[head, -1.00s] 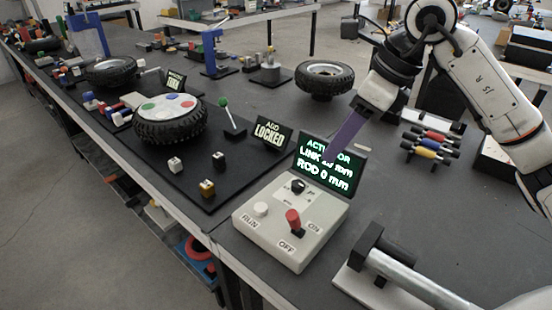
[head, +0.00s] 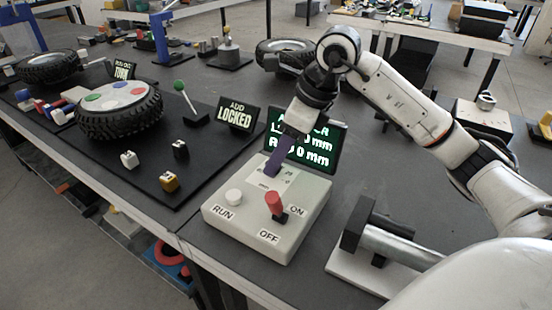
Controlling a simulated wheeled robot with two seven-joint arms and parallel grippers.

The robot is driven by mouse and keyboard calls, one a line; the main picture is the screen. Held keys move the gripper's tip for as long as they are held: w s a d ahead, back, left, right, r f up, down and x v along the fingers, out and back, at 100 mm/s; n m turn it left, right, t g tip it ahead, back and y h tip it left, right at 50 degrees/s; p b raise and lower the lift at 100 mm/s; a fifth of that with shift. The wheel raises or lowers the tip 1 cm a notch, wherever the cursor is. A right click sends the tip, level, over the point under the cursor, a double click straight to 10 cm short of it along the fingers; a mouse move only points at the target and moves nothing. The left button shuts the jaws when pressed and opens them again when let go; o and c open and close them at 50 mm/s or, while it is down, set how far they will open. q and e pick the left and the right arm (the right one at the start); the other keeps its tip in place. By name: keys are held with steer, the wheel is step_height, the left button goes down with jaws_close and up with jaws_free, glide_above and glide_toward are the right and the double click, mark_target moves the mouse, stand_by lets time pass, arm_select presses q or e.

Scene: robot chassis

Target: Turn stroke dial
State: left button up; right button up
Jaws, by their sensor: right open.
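The pale control box (head: 262,214) stands on the bench with a white RUN button (head: 234,197) and a red-handled switch (head: 274,204) between the ON and OFF labels. The stroke dial is hidden behind my right gripper; only part of its white label plate (head: 284,178) shows. My right gripper (head: 271,170) is open, its purple finger pointing down over the dial area. I cannot tell whether it touches the dial. My left gripper is out of view.
An "ADD LOCKED" sign (head: 239,114) stands left of the display. A black mat (head: 200,160) with a tire (head: 120,117) and small blocks lies at left. A metal cylinder on a white base (head: 352,270) sits right of the box, close by.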

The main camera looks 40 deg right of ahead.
steer(key=shift+x, duration=0.9)
steer(key=shift+r, duration=0.1)
steer(key=c, duration=1.1)
steer(key=shift+o, duration=0.2)
steer(key=shift+n, duration=0.4)
steer(key=n, duration=0.1)
steer(key=n+y, duration=0.1)
steer(key=shift+w+d+r+n+g, duration=0.1)
steer(key=shift+w+d+n+g, duration=0.05)
steer(key=shift+n+g, duration=0.25)
steer(key=n+g, duration=0.1)
steer(key=n, duration=0.1)
steer(key=n+g+p, duration=0.1)
steer(key=n, duration=0.2)
steer(key=shift+w+y, duration=0.1)
steer(key=shift+y, duration=0.3)
